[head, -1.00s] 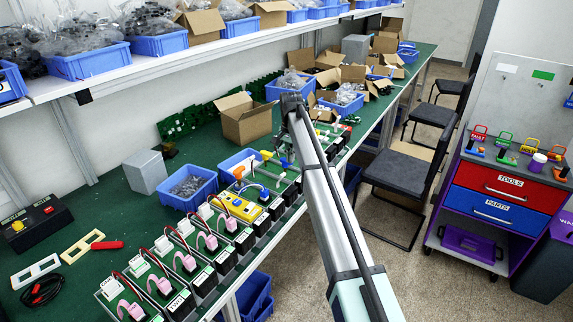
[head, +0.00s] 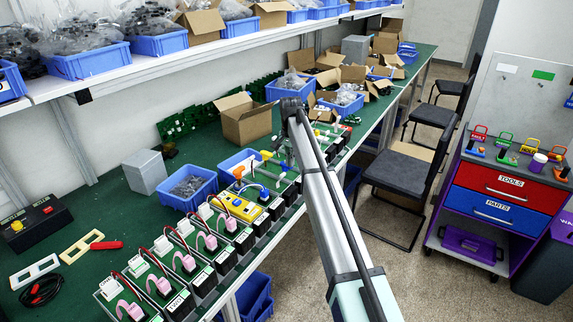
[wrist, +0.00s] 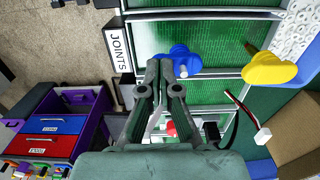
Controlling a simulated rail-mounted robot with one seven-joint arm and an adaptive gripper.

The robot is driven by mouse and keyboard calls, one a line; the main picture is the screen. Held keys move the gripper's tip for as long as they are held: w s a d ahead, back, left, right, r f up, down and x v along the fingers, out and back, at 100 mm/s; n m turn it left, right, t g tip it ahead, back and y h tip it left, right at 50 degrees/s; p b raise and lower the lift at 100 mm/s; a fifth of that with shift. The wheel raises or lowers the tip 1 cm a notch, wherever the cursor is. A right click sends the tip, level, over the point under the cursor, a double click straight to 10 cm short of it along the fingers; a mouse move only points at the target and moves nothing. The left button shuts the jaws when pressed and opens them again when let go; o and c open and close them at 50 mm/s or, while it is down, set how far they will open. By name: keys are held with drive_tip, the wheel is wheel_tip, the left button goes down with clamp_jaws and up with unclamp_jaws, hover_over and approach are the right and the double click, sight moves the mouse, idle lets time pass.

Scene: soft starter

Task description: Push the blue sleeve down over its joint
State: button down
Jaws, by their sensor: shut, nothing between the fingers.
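The blue sleeve (wrist: 183,60) shows in the wrist view as a rounded, lobed blue piece over a green board. My gripper (wrist: 160,64) is shut and empty, with its fingertips just left of the blue sleeve; I cannot tell whether they touch it. The joint beneath the sleeve is hidden. A sign reading JOINTS (wrist: 117,52) stands at the left edge of the boards. In the head view my gripper (head: 287,152) is small and partly hidden by my arm above the far part of the row of devices.
A yellow piece (wrist: 270,68) stands on the board right of the blue sleeve. A white plug (wrist: 262,136) on wires and a cardboard box (wrist: 300,140) lie nearby. In the head view, blue bins (head: 188,190) line the row, and chairs (head: 405,180) stand off the bench.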

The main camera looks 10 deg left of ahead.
drive_tip(key=shift+f, duration=0.65)
drive_tip(key=shift+r, duration=0.1)
wheel_tip(320, 180, up, 9)
drive_tip(key=p, duration=0.3)
drive_tip(key=shift+p, duration=0.4)
idle(0.4)
